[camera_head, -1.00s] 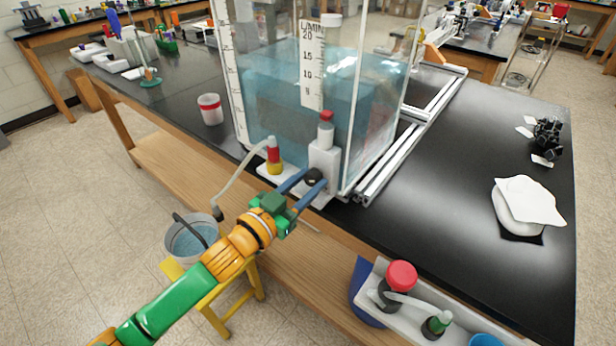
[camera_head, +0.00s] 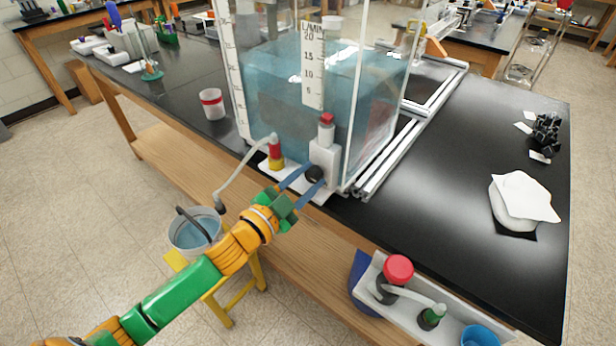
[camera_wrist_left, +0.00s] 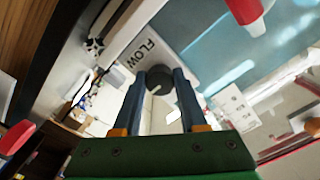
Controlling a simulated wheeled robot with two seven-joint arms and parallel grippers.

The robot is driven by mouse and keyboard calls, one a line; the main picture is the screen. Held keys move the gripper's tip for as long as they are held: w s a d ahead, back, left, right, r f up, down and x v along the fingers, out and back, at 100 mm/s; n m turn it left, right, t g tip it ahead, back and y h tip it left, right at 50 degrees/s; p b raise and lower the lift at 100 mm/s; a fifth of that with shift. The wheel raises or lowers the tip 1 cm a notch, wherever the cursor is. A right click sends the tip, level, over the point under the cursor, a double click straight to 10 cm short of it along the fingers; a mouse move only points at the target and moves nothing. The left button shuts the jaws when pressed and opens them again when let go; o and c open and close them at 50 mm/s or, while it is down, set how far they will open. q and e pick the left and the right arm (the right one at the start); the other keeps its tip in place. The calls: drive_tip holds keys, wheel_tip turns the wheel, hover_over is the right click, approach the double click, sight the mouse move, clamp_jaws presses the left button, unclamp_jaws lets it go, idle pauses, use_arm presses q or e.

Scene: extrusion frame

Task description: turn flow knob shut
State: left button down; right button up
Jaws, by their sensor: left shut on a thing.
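The flow knob (camera_head: 314,174) is a small black round knob on the front of a white block (camera_head: 325,154) with a red-topped fitting, at the tank's front corner. In the left wrist view the knob (camera_wrist_left: 159,82) sits beside the label FLOW (camera_wrist_left: 137,53). My left gripper (camera_head: 304,181) reaches it from the front left. Its two blue fingers (camera_wrist_left: 160,84) lie on either side of the knob, shut on it. The knob's turn position is hard to read. My right gripper is not in view.
The clear water tank (camera_head: 385,100) stands behind the knob. A red and yellow fitting (camera_head: 275,154) with a hose is to its left, and the hose runs toward a bucket (camera_head: 197,232) on a yellow stool. A white tray (camera_head: 390,314) holds bottles at the front right.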

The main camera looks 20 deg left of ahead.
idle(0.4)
use_arm(q)
drive_tip(key=shift+c, duration=2.2)
unclamp_jaws()
drive_tip(key=shift+s+a+f, duration=0.1)
drive_tip(key=shift+s, duration=0.2)
drive_tip(key=b+v, duration=0.1)
drive_tip(key=v, duration=0.5)
drive_tip(key=shift+s+b, duration=0.2)
drive_tip(key=shift+b, duration=0.15)
